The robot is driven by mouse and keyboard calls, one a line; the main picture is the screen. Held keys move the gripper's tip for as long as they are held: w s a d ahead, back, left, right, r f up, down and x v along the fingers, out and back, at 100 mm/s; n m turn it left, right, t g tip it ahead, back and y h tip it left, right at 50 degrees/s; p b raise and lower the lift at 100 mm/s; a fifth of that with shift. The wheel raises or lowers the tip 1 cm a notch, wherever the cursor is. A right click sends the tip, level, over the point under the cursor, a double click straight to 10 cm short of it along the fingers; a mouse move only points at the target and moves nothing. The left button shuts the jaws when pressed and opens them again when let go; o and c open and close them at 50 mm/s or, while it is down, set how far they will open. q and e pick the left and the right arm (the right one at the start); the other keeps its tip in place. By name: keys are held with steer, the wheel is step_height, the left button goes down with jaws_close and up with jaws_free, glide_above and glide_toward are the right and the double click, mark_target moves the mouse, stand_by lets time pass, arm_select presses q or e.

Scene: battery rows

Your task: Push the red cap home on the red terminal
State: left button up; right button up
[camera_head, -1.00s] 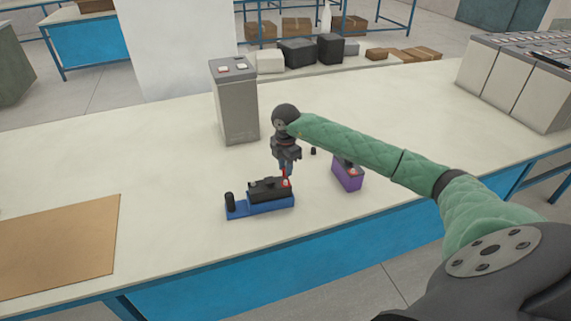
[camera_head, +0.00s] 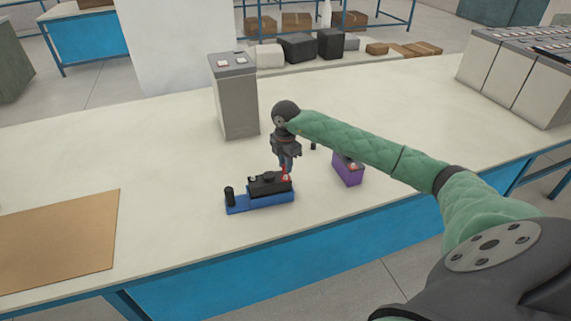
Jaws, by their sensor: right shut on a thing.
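A black battery (camera_head: 265,187) lies on a blue base (camera_head: 262,203) near the table's front edge. My right gripper (camera_head: 286,167) points down over the battery's right end, shut on a small red cap (camera_head: 285,174). The cap is at the red terminal there; the fingers partly hide both, and I cannot tell how far down the cap sits. My left gripper is not in view.
A purple box (camera_head: 348,171) stands to the right of the battery. A small black piece (camera_head: 313,146) lies behind it. A tall grey battery (camera_head: 235,97) stands at the back, and a brown mat (camera_head: 58,242) lies at left. The table between is clear.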

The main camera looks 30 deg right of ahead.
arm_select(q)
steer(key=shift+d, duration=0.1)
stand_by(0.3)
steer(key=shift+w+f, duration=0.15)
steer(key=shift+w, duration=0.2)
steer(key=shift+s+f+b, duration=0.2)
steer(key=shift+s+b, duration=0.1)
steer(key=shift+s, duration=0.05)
arm_select(e)
steer(key=shift+f, duration=0.15)
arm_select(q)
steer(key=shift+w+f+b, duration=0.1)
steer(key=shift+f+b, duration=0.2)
arm_select(e)
steer(key=shift+f, duration=0.45)
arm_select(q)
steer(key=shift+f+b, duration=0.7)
arm_select(e)
steer(key=shift+f, duration=0.9)
stand_by(0.6)
steer(key=o, duration=1.5)
